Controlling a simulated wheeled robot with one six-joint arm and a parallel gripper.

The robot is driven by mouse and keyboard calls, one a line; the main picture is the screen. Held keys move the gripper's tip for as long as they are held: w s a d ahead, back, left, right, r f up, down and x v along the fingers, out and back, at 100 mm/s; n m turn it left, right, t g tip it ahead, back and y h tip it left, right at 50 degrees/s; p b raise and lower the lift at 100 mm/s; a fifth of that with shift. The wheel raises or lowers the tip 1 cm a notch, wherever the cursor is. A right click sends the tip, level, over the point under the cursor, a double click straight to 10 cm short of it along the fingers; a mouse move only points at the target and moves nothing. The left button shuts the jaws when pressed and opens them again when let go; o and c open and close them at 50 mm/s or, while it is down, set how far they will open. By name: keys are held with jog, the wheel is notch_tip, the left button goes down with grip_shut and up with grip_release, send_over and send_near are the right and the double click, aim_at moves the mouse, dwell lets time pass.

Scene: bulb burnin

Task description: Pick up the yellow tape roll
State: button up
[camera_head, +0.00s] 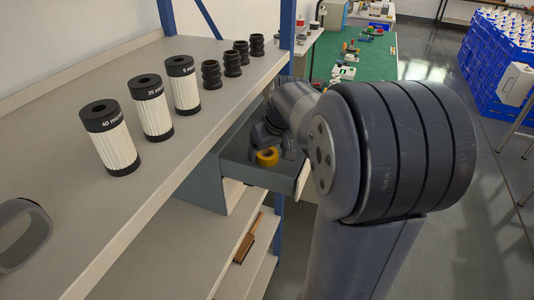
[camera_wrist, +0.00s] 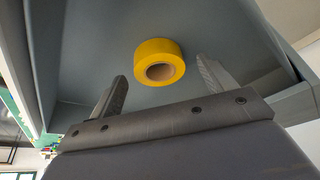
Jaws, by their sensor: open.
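The yellow tape roll (camera_wrist: 158,58) lies on the grey floor of an open drawer (camera_wrist: 95,50) in the wrist view. Its open core faces the camera. In the head view the yellow tape roll (camera_head: 267,157) shows small, near the end of my arm. My gripper (camera_wrist: 162,80) is open in the wrist view, with one finger to the left of the roll and one to the right. The roll appears just beyond the fingertips, between their lines. The fingers do not appear to touch it. In the head view my arm partly hides the drawer and gripper.
The grey drawer walls (camera_head: 206,178) rise around the roll. A shelf (camera_head: 190,150) at left holds white filter cartridges (camera_head: 151,107) and black ribbed parts (camera_head: 211,74). A green-topped table (camera_head: 372,62) and blue crates (camera_head: 495,60) stand farther back.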

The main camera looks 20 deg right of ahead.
jog(key=shift+w+f, duration=0.15)
jog(key=shift+f, duration=0.45)
jog(key=shift+c, duration=0.6)
jog(key=c, duration=1)
jog(key=shift+o, duration=0.2)
jog(key=shift+d+r, duration=0.1)
